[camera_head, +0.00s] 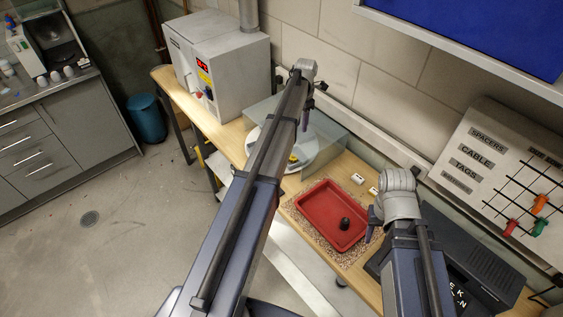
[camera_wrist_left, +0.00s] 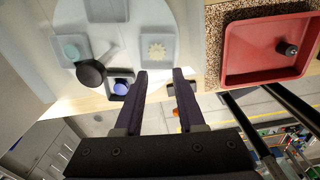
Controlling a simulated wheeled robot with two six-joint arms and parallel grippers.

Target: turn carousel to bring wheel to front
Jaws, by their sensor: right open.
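The carousel, a pale round disc (camera_head: 321,146), sits on the bench, partly hidden by my left arm. In the left wrist view its disc (camera_wrist_left: 115,40) carries square pads. One bears a pale toothed wheel (camera_wrist_left: 157,50) on its right side, one a teal round part (camera_wrist_left: 72,52), and a dark holder has a blue round part (camera_wrist_left: 121,87) at the lower edge. A black knob (camera_wrist_left: 91,73) sits on an arm from the hub. My left gripper (camera_wrist_left: 160,74) is open and empty near the disc's edge, apart from the knob. My right gripper (camera_head: 373,222) is open beside the red tray.
A clear panel (camera_head: 330,132) stands around the carousel. A red tray (camera_head: 310,207) with a dark knobbed part (camera_head: 345,224) lies on a speckled mat. A grey box machine (camera_head: 215,75) stands at the bench's far end. A dark case (camera_head: 470,255) is at the right.

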